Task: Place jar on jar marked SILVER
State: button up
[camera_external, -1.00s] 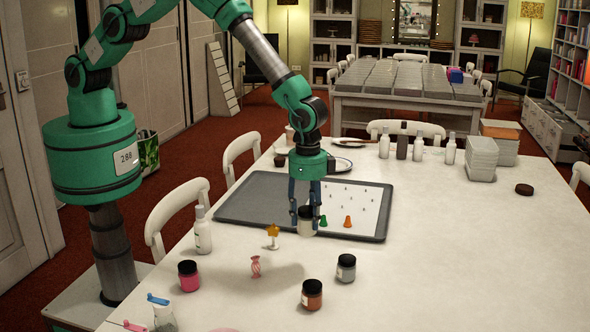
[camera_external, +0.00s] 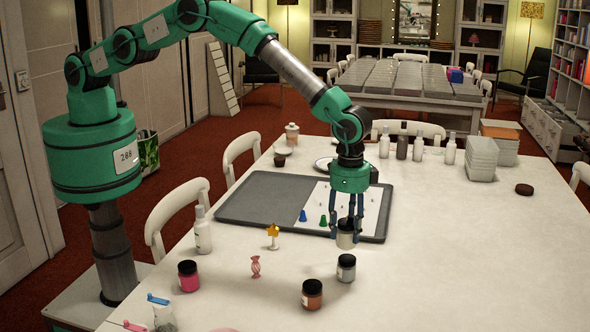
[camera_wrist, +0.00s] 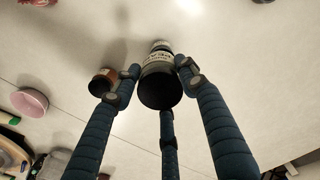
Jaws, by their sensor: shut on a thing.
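My gripper (camera_external: 347,232) is shut on a pale jar (camera_external: 345,241) and holds it upright over the table near the tray's front right edge. The wrist view shows the held jar's dark lid (camera_wrist: 160,93) between my fingers. A grey jar with a black lid (camera_external: 346,269), seemingly the one marked SILVER, stands on the table, in the picture just below the held jar. The two look apart. Its label is too small to read. In the wrist view, the held jar hides most of what lies beyond it.
A copper jar (camera_external: 312,295) stands front left of the grey jar, and a pink jar (camera_external: 188,276) further left. A candy-shaped figure (camera_external: 256,266), a yellow-topped figure (camera_external: 273,236) and a white bottle (camera_external: 202,232) stand nearby. The tray (camera_external: 243,205) lies behind.

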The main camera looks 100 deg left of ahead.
aim_at(349, 240)
jog(key=shift+w, duration=0.4)
jog(key=shift+f, duration=0.1)
jog(key=shift+f, duration=1.6)
jog(key=shift+f, duration=0.1)
jog(key=o, duration=1.2)
jog(key=shift+f, duration=0.1)
notch_tip(349, 240, up, 12)
jog(key=shift+r, duration=0.15)
